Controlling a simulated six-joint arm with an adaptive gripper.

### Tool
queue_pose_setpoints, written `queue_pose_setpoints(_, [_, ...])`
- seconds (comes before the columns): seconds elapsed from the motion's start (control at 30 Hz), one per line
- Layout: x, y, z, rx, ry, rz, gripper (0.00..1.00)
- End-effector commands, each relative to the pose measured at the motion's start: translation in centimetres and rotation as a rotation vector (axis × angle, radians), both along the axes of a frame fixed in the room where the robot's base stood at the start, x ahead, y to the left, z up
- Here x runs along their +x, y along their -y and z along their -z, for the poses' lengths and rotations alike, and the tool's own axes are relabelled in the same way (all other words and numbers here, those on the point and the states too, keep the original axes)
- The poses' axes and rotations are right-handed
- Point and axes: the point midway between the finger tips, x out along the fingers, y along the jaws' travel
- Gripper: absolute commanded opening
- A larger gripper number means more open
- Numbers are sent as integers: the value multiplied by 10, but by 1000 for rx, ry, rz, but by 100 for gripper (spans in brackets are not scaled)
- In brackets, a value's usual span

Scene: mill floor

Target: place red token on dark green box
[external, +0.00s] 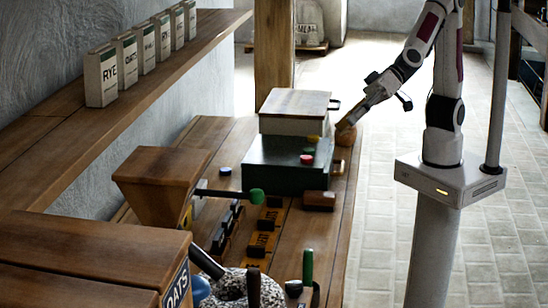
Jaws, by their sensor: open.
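The dark green box (268,178) stands on the wooden bench, with a pale box (287,124) with a wooden lid on its back part. The red token (307,160) appears to rest on the dark green box, towards the right of its top. A green token (308,151) shows right behind or on the red one; I cannot tell which. My gripper (346,124) is open, to the right of the pale box and up and right of the red token, apart from it. Its fingertips are close to a round brown object (346,135), and contact is unclear.
A blue token (225,171) lies on the bench (205,134) left of the dark green box. A wooden hopper (162,178), a green-knobbed lever (256,195) and a brown block (319,200) stand nearer. Several labelled cartons (101,77) line the shelf. A yellow piece (313,138) sits behind the tokens.

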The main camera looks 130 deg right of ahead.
Motion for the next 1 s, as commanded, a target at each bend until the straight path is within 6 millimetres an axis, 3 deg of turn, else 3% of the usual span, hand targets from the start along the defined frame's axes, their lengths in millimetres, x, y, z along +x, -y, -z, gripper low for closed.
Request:
queue_pose_setpoints(0.23, [-53, -5, -15, -46, -57, -177, 42])
queue_pose_setpoints(0.47, [-113, 3, -11, -129, -148, -303, 42])
queue_pose_setpoints(0.67, [-170, 23, 2, -224, -253, -372, 42])
queue_pose_setpoints(1.0, [-269, 77, 33, -394, -470, -390, 42])
